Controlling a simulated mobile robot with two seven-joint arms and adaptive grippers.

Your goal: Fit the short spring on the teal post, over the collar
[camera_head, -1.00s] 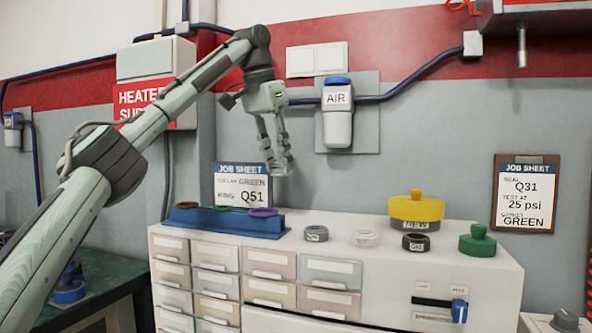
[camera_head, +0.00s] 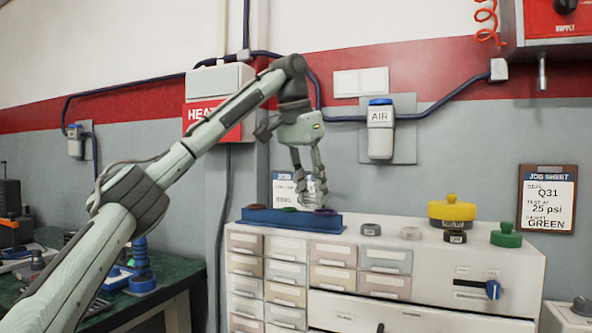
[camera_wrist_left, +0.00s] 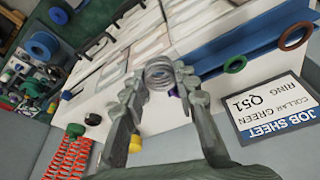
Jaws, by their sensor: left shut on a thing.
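My left gripper (camera_head: 310,195) is shut on a pale metal spring (camera_wrist_left: 160,74), which shows between its fingertips in the left wrist view. In the head view it hangs above the blue rack on the white cabinet, in front of a job sheet. The job sheet (camera_wrist_left: 270,105) reads collar green, ring Q51. A green ring (camera_wrist_left: 235,64) sits in the rack, between a brown and a purple ring. I cannot make out a teal post. A blue upright piece (camera_head: 140,258) stands on the green bench at the left. My right gripper is not in view.
The blue rack (camera_head: 275,221) lies along the cabinet's back left. Small rings, a yellow-topped piece (camera_head: 452,210) and a green knobbed piece (camera_head: 506,236) stand to its right. The green bench (camera_head: 65,300) carries several tools.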

